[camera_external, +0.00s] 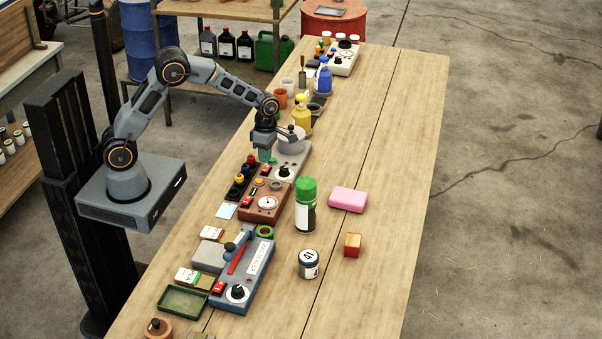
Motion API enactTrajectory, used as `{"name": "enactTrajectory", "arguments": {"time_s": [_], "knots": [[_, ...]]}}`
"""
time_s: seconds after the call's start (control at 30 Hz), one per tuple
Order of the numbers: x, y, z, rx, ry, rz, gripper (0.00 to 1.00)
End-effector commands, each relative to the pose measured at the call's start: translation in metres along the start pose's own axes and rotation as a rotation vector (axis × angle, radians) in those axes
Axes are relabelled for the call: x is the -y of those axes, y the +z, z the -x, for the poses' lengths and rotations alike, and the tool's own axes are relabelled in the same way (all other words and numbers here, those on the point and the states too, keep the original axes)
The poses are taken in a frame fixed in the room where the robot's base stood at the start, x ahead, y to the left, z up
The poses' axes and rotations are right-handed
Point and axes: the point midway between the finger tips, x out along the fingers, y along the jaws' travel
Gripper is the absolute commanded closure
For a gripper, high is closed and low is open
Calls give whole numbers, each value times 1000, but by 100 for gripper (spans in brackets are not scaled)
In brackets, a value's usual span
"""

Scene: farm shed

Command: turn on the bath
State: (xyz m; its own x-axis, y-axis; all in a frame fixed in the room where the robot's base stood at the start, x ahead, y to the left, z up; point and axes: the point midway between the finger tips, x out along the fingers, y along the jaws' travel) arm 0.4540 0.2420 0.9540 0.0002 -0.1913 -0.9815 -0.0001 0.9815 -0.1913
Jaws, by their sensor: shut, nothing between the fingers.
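I cannot tell for sure which device is the bath. A red-brown box (272,213) with a white dial, red switches and a small round knob stands mid-table. Right behind it is a grey device (302,155) with a black knob (284,172) and a round grey top (291,139). Nearer the camera is a blue-grey box (257,282) with a red lever, a red switch (218,287) and a dark knob on a white disc.
A green-capped bottle (305,210), pink block (348,200), small jar (309,264) and red-orange cube (352,246) stand to the right. Yellow (302,114) and blue (324,77) bottles and a cream device (343,60) are farther back. The table's right strip is clear.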

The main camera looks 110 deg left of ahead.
Motion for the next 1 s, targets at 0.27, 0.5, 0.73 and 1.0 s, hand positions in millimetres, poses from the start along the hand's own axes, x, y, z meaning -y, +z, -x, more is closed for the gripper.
{"name": "enactTrajectory", "arguments": {"time_s": [0.27, 0.5, 0.73, 1.0], "knots": [[0, 0, -25, -2, -1, -1, 100], [0, 0, -30, 0, 1, -1, 100], [0, 0, -30, 0, 0, 0, 100], [3, -1, -39, -3, -2, 0, 100]]}}
